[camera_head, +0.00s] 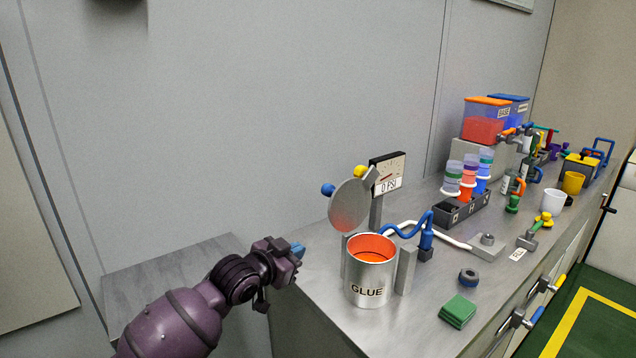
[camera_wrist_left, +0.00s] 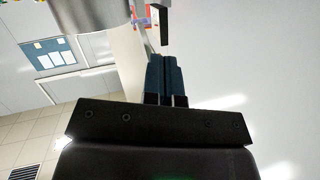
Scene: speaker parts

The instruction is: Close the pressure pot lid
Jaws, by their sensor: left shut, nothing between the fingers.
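The pressure pot (camera_head: 371,284) is a silver cylinder marked GLUE with an orange inside, standing on the metal counter. Its round grey lid (camera_head: 351,205) is tilted up, nearly upright, behind and to the left of the pot's mouth, so the pot is open. A blue ball (camera_head: 327,189) and a yellow ball (camera_head: 361,172) show at the lid's edge. My left gripper (camera_head: 298,250) is shut and empty, left of the pot and lower than the lid, apart from both. Its blue fingers (camera_wrist_left: 166,78) are together in the left wrist view. My right gripper is not in view.
A gauge reading 0 PSI (camera_head: 388,173) stands behind the lid. A blue hose (camera_head: 411,226), green pads (camera_head: 458,311) and a dark ring (camera_head: 468,276) lie right of the pot. A rack (camera_head: 461,211) of coloured cups stands farther back. A lower metal surface (camera_head: 170,280) at left is clear.

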